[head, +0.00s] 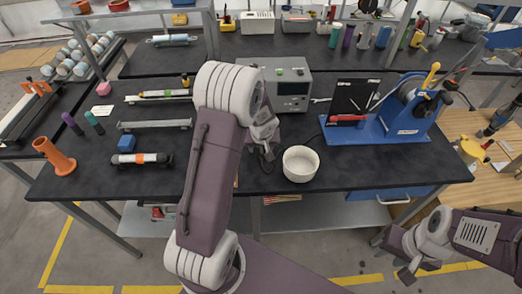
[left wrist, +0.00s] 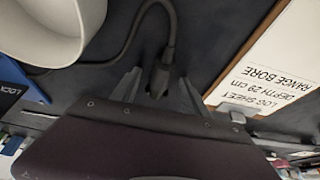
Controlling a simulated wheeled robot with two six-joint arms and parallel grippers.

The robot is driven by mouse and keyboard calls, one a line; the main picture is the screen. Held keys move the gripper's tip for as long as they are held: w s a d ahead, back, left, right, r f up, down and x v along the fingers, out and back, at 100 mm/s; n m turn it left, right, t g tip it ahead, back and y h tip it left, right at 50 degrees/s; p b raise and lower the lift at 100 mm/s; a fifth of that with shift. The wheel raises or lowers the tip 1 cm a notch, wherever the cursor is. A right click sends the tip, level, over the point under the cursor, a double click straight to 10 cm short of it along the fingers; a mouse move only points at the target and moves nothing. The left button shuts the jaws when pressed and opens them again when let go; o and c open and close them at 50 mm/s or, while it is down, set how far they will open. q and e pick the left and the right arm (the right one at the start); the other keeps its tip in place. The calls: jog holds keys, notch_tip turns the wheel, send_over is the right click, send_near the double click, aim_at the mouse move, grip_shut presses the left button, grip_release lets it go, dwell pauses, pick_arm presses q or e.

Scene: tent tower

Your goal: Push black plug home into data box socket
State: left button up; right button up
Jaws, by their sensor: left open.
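The black plug (left wrist: 158,80) with its thick black cable (left wrist: 170,28) lies on the dark bench top in the left wrist view. My left gripper (left wrist: 158,92) is open, with one finger on each side of the plug. I cannot tell whether either finger touches it. In the head view my left gripper (head: 266,150) is over the bench, just left of a white bowl, and the plug is not clear there. A grey instrument box (head: 292,88), likely the data box, stands behind it, partly hidden by my arm. I cannot make out its socket. My right gripper (head: 408,262) is low at right, off the bench.
The white bowl (head: 300,164) stands close to my left gripper. A blue winch stand (head: 372,130) with a black panel is to the right. A log sheet (left wrist: 265,65) lies beside the plug in the wrist view. Several tubes, bottles and racks fill the bench's left.

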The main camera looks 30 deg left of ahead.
pick_arm(q)
grip_shut()
jog(key=shift+r, duration=0.1)
